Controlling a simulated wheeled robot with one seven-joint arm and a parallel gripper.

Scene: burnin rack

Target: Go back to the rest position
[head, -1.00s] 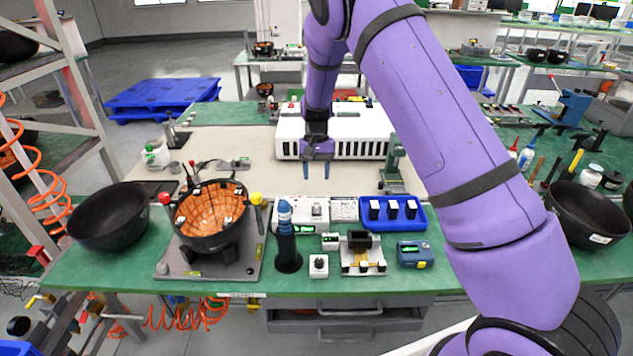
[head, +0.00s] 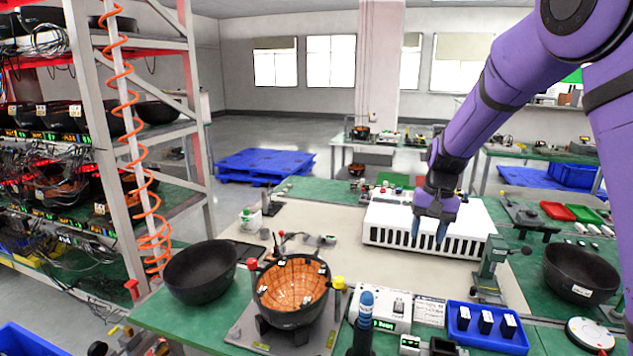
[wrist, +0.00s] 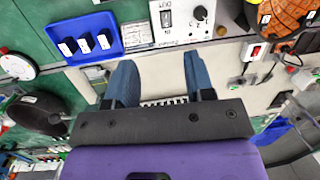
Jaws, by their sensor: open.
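My gripper (head: 430,232) hangs from my purple arm above the workbench, fingers pointing down. It is open and empty, in front of the white slotted box (head: 475,215) in the head view. In the wrist view my gripper (wrist: 162,85) shows two blue fingers apart with nothing between them. Part of the slotted box shows between and beyond the fingers.
On the bench stand an orange-lined bowl on a fixture (head: 291,290), a dark bowl (head: 200,271), a blue tray with small modules (head: 487,345) and another dark bowl (head: 580,273). A rack (head: 190,110) with an orange coiled hose stands left. Blue pallets (head: 262,166) lie on the floor behind.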

